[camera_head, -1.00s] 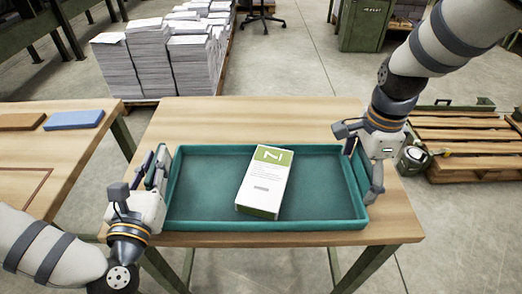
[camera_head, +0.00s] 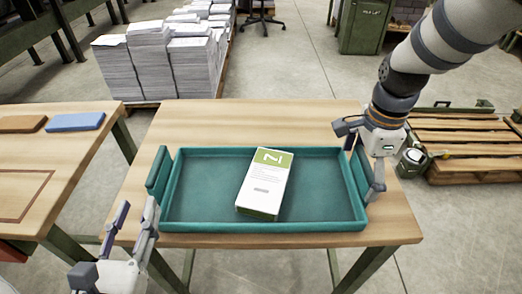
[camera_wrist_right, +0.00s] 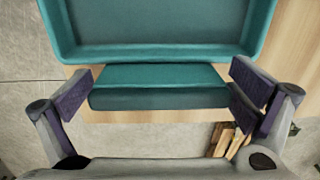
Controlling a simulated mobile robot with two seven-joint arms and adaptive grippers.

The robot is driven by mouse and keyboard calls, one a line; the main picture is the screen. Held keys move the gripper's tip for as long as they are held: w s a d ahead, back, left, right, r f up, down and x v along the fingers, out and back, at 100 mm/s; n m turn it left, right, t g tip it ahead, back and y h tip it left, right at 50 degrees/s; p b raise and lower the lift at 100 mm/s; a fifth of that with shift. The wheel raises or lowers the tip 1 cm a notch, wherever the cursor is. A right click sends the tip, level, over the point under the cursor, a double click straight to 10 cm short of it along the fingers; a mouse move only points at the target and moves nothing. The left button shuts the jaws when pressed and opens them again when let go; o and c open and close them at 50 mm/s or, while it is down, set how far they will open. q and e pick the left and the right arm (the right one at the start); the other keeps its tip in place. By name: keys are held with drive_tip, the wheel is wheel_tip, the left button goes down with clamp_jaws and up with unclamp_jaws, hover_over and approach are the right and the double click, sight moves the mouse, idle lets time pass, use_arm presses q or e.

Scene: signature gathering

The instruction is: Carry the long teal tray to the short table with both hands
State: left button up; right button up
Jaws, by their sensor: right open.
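My left gripper (camera_head: 134,214) is open and empty, apart from that handle, low at the table's left front edge. My right gripper (camera_head: 362,166) is open at the tray's right end. In the right wrist view its fingers (camera_wrist_right: 163,88) stand on either side of the right handle (camera_wrist_right: 160,98), with small gaps visible.
A second wooden table (camera_head: 72,152) at the left holds an orange-brown block (camera_head: 22,123), a blue block (camera_head: 75,121) and a dark rectangular outline. Paper stacks (camera_head: 165,60) stand behind. Wooden pallets (camera_head: 465,145) lie at the right. Open floor shows behind the table.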

drive_tip(key=r, duration=1.2)
drive_tip(key=shift+s, duration=0.2)
drive_tip(key=shift+f, duration=0.1)
